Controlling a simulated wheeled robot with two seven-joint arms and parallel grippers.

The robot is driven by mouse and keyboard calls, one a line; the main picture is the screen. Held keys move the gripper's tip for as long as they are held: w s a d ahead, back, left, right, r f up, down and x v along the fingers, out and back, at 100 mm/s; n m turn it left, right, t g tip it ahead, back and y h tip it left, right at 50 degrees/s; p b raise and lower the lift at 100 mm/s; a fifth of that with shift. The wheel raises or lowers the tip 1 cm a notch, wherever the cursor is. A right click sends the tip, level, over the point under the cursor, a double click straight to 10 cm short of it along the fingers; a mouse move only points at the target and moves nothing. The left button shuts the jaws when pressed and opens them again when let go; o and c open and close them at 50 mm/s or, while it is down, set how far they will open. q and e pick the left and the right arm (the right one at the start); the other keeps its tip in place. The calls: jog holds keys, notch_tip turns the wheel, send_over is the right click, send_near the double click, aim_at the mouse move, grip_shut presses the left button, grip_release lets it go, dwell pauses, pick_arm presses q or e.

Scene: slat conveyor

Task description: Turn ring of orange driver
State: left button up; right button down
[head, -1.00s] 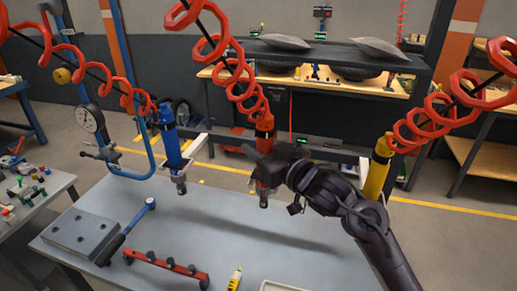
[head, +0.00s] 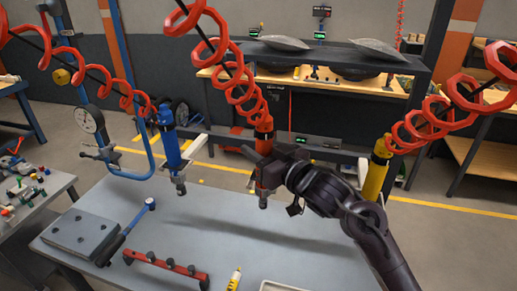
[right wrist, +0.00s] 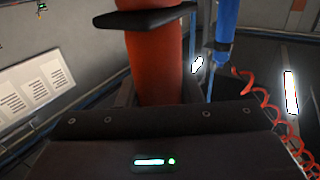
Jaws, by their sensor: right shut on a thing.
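The orange driver (head: 264,125) hangs nose down from a red coiled hose above the grey table. My right gripper (head: 266,160) is shut on its body, and the driver's nose sticks out below. In the right wrist view the orange body (right wrist: 158,62) fills the top middle, upright between the dark fingers. The ring cannot be made out apart from the body; the gripper covers that stretch. My left gripper is in neither view.
A blue driver (head: 171,140) hangs to the left and a yellow driver (head: 376,172) to the right, behind my forearm. The table's middle is clear.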

jog(key=shift+f, duration=0.7)
dwell(1.1)
jog(key=c, duration=0.9)
grip_release()
jog(key=shift+f+b, duration=0.2)
jog(key=shift+b, duration=0.1)
jog(key=b+v, duration=0.1)
jog(key=v, duration=0.3)
jog(key=b+v, duration=0.1)
jog(key=v, duration=0.3)
jog(key=shift+r, duration=0.25)
